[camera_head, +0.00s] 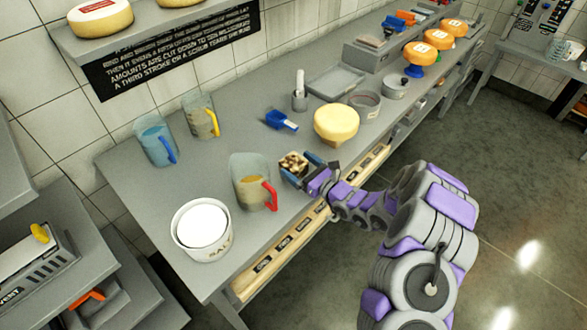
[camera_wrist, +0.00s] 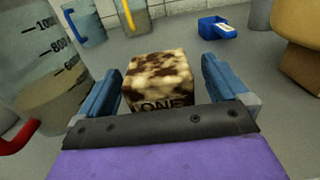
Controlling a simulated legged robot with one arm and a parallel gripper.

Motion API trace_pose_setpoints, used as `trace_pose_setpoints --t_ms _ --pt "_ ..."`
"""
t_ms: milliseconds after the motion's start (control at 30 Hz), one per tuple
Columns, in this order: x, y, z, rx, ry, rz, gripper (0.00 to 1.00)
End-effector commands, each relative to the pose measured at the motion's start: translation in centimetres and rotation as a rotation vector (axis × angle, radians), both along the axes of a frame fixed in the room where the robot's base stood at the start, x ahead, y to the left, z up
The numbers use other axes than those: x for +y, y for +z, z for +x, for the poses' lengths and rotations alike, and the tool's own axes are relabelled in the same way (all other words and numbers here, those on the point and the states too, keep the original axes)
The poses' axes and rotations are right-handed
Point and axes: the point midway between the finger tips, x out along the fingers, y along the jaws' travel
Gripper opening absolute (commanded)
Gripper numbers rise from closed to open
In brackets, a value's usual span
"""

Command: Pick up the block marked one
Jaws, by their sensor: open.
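The block marked one (camera_wrist: 158,82) is a brown and cream mottled cube with "ONE" on its near face. It sits on the grey counter between the two blue fingers of my gripper (camera_wrist: 160,92). The fingers are open, with a gap visible on both sides of the block in the wrist view. In the head view the block (camera_head: 293,162) lies near the counter's front edge, with my gripper (camera_head: 297,170) reaching it from the right. The lower part of its near face is hidden behind my gripper's dark plate.
A measuring jug with a red handle (camera_head: 251,184) stands close left of the block. A yellow cheese wheel (camera_head: 336,122) stands to the right. A blue scoop (camera_head: 281,120) lies behind. Jugs with blue (camera_head: 155,140) and yellow handles (camera_head: 201,116) stand further back. A white salt tub (camera_head: 203,231) is front left.

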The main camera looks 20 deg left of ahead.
Motion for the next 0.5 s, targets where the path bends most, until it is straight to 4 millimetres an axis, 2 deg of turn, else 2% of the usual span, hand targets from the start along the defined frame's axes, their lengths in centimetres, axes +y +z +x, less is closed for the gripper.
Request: trace_pose_setpoints --t_ms 233,500 --pt "3.4 -0.2 1.2 -0.005 0.003 -0.001 1.00" --pt "4.0 0.0 1.6 -0.001 0.001 0.001 1.00"
